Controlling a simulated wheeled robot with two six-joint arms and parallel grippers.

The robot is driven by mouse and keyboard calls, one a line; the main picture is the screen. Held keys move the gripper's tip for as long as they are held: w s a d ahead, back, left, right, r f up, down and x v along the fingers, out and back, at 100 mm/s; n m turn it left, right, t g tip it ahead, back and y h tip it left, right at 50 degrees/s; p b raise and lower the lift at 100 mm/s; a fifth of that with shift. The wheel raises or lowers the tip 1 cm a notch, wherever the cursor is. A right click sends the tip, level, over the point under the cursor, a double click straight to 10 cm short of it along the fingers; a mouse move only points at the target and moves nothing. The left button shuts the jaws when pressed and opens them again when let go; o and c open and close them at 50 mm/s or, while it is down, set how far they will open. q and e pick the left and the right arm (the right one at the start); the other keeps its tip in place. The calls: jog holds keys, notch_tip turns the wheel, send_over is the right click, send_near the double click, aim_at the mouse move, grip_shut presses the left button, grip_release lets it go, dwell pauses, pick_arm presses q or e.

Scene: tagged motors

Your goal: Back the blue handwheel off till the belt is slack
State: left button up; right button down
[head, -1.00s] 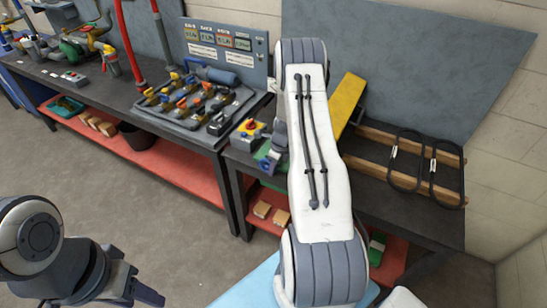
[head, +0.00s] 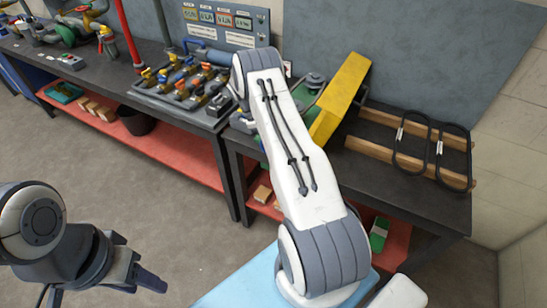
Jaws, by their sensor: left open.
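The blue handwheel is not visible; my right arm covers part of the right-hand bench. A grey-green machine (head: 314,82) shows beside a tilted yellow guard (head: 341,98) on that bench. I see no belt fitted on it. My left gripper (head: 137,264) is open and empty at the lower left, over the floor and well away from the benches. My right arm reaches up across the middle of the view, and its gripper is hidden.
Two black belt loops (head: 411,150) lie on wooden rails at the right of the bench. A valve manifold (head: 184,90) sits on the left bench. A black bin (head: 136,121) stands on the red lower shelf. Floor at the left is clear.

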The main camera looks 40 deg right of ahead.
jog(key=g+b, duration=0.1)
jog(key=b, duration=0.2)
jog(key=g+h+b, duration=0.1)
jog(key=b, duration=0.2)
jog(key=shift+w+a+f+g, duration=0.15)
jog(key=shift+w+f+g, duration=0.05)
jog(key=shift+w+g, duration=0.2)
jog(key=shift+r+g+h+b, duration=0.4)
jog(key=shift+g+b, duration=0.1)
jog(key=shift+b, duration=0.4)
jog(key=c, duration=1.1)
grip_release()
jog(key=shift+a, duration=0.1)
